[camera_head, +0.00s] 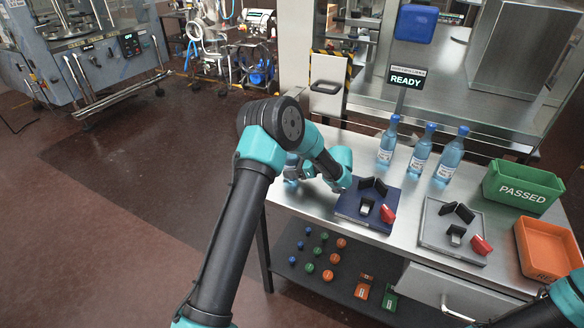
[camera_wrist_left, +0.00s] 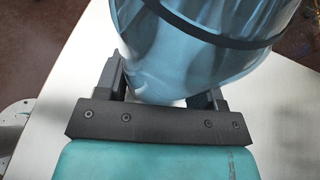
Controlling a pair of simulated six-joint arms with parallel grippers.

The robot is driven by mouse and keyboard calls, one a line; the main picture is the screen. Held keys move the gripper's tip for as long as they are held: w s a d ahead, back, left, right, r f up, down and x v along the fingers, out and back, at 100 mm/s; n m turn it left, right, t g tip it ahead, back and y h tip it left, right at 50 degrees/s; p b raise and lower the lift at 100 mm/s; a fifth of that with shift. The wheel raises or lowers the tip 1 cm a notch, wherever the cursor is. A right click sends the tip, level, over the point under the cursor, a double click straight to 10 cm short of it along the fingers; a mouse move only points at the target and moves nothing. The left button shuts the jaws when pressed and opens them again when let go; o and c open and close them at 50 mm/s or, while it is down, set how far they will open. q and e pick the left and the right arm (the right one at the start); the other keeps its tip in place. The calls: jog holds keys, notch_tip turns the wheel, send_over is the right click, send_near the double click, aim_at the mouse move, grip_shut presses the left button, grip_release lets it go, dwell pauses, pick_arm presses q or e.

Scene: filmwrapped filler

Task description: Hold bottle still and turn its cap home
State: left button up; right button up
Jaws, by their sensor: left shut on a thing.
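A translucent blue bottle (camera_head: 291,173) stands near the left end of the metal table, mostly hidden behind my left arm. My left gripper (camera_head: 305,172) is at it from the right, its fingers largely hidden in the head view. In the left wrist view, the bottle (camera_wrist_left: 200,50) fills the space between the two dark fingers of the gripper (camera_wrist_left: 163,90), which is shut on it. A dark band crosses the bottle there. Its cap does not show clearly in either view. My right gripper is out of view; only part of my right arm shows at the lower right.
Three capped blue bottles (camera_head: 420,152) stand along the back. A blue fixture (camera_head: 352,208) and a grey fixture (camera_head: 436,238) have black blocks and red handles. A green PASSED bin (camera_head: 522,187) and an orange bin (camera_head: 548,250) sit right. Several coloured caps (camera_head: 327,275) lie below.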

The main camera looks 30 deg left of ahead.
pick_arm(q)
jog(key=shift+f, duration=0.25)
dwell(0.7)
jog(key=o, duration=1.1)
jog(key=shift+c, duration=0.4)
jog(key=c, duration=0.9)
jog(key=shift+c, duration=0.2)
